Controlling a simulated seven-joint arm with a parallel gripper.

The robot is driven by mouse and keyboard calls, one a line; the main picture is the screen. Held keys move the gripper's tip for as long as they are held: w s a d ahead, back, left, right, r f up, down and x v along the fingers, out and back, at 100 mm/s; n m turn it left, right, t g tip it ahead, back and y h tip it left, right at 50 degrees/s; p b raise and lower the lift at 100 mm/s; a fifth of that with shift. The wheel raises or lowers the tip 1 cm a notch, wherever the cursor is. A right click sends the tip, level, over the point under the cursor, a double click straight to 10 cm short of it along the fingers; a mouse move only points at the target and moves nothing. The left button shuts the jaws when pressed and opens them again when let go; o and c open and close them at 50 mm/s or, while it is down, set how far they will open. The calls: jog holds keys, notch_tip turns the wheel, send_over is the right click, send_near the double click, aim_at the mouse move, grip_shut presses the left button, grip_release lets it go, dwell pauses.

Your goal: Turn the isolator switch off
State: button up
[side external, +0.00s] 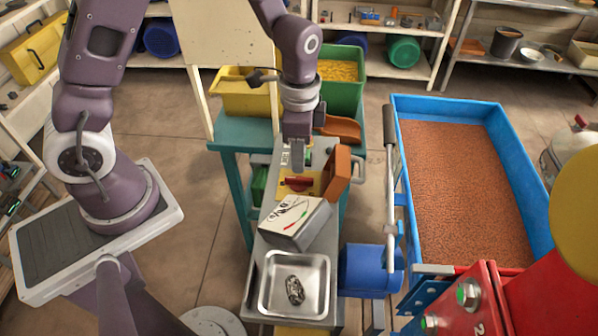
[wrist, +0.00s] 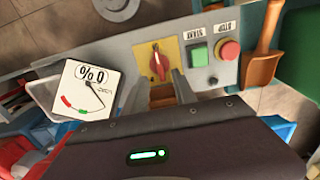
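The isolator switch is a red rotary handle (side external: 298,183) on a yellow plate (side external: 312,192) on the grey control panel. In the wrist view the red handle (wrist: 158,64) lies roughly upright in the picture, with a pale line along it; the plate's markings are too small to read. My gripper (side external: 297,163) is above the panel, close to the switch and pointing down. In the wrist view my gripper (wrist: 164,82) has its two fingers apart, with nothing held between them. The fingers appear just short of the handle; contact cannot be told.
A green start button (wrist: 199,54) and red stop button (wrist: 229,50) are beside the switch. A dial meter (wrist: 88,91) is on the other side. A metal tray (side external: 263,285) and an orange scoop (side external: 341,128) are nearby.

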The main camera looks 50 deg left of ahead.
aim_at(299, 178)
notch_tip(299, 178, down, 6)
jog(key=shift+f, duration=0.2)
grip_shut()
